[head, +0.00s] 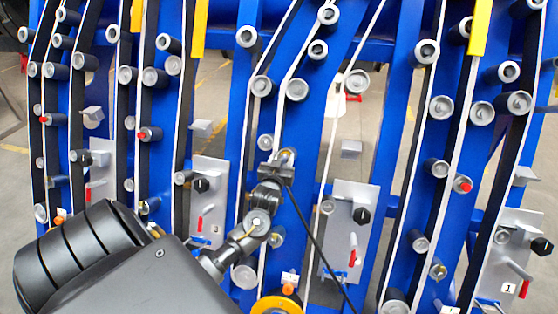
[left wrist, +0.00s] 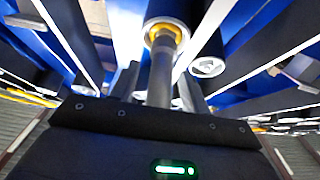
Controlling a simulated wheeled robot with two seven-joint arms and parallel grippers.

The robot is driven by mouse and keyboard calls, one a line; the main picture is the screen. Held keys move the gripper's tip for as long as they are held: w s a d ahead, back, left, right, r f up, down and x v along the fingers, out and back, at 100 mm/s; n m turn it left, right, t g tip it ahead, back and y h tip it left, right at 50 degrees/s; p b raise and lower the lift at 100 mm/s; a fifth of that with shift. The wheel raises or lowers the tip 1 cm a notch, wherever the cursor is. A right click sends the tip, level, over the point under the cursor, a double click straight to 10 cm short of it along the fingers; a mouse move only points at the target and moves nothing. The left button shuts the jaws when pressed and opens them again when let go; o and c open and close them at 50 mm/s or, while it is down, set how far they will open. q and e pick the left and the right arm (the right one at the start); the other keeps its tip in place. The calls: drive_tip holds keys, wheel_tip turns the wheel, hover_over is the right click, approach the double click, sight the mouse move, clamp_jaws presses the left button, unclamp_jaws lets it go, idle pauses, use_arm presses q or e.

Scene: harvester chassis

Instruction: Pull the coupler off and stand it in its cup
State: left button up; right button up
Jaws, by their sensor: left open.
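My left gripper (head: 276,170) reaches up from the lower left to a roller on the blue chassis, and its jaws are small and partly hidden in the head view. In the left wrist view, the left gripper (left wrist: 158,88) is open, with a finger on either side of a grey rod (left wrist: 161,75). The rod runs up to a brass-coloured ring at a roller end. It may be the coupler, but I cannot tell for sure. I cannot tell whether the fingers touch it. No cup can be made out with certainty. My right gripper is not in view.
The blue chassis (head: 317,130) carries many grey rollers and white-edged black belts. Grey plates (head: 345,225) with black knobs and red-tipped levers stand out from it. A yellow ring (head: 279,304) sits at the bottom. A thin black cable (head: 318,240) hangs to the right of my gripper.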

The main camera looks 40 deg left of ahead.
use_arm(q)
clamp_jaws()
idle(0.3)
drive_tip(key=shift+r, duration=0.1)
drive_tip(key=shift+s+d+r+p, duration=0.25)
drive_tip(key=shift+s+r+p, duration=0.1)
drive_tip(key=shift+p, duration=0.45)
drive_tip(key=shift+s+d+r+p, duration=0.25)
drive_tip(key=shift+s+p, duration=0.2)
drive_tip(key=shift+p, duration=0.15)
drive_tip(key=shift+s+d+r+p, duration=0.2)
drive_tip(key=shift+s+r+p, duration=0.05)
drive_tip(key=shift+s+p, duration=0.25)
